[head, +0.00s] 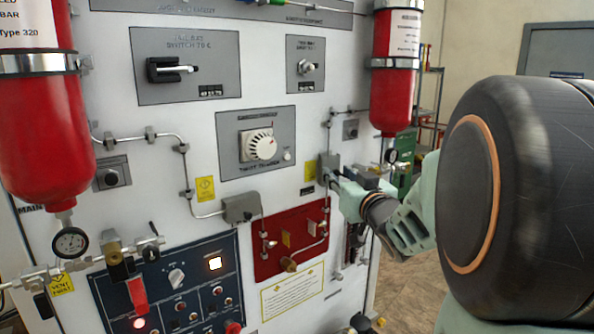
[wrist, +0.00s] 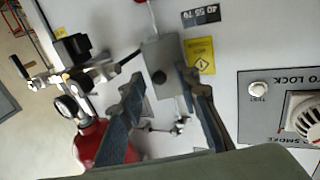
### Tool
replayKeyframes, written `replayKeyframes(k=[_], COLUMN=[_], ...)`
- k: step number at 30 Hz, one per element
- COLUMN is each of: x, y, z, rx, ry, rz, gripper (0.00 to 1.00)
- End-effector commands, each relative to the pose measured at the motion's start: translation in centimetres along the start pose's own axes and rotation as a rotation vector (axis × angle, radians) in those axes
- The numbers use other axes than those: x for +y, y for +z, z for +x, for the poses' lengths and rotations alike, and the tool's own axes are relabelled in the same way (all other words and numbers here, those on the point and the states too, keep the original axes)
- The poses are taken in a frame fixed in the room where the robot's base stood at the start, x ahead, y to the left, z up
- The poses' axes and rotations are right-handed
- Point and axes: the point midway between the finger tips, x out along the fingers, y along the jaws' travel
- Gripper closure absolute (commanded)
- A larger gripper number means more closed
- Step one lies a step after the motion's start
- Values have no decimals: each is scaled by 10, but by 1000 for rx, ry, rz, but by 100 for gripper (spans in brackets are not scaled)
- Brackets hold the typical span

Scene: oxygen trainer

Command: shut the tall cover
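I cannot clearly tell which part is the tall cover. A small grey box (head: 328,168) with pipes on it is mounted on the white panel, right of the dial. It also shows in the wrist view (wrist: 161,55), with a round dark button on its face. My gripper (head: 338,184) is at this box. In the wrist view, my gripper (wrist: 155,84) has its two fingers apart, one on each side of the box's lower part; contact cannot be told. A narrow upright dark fitting (head: 354,242) stands below, partly hidden by my gripper.
Red cylinders (head: 40,110) and (head: 397,75) hang at either side of the panel. A red plate (head: 290,240) with valves, a blue switch panel (head: 180,285) with a red flap (head: 137,293), and a dial (head: 260,146) are nearby. Thin pipes run across the panel.

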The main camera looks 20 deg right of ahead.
Motion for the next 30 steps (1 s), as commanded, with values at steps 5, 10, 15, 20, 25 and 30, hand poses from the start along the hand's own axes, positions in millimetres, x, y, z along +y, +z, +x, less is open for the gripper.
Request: replayKeyframes(k=[5, 10, 15, 20, 25, 30], x=[1, 1, 0, 1, 2, 7], y=[0, 0, 0, 0, -1, -5], z=[-1, -1, 0, 0, 0, 4], rx=[0, 0, 0, 0, 0, 4], ry=[0, 0, 0, 0, -6, -61], rz=[0, 0, 0, 0, -1, -3], gripper=[70, 71, 90, 100, 100, 100])
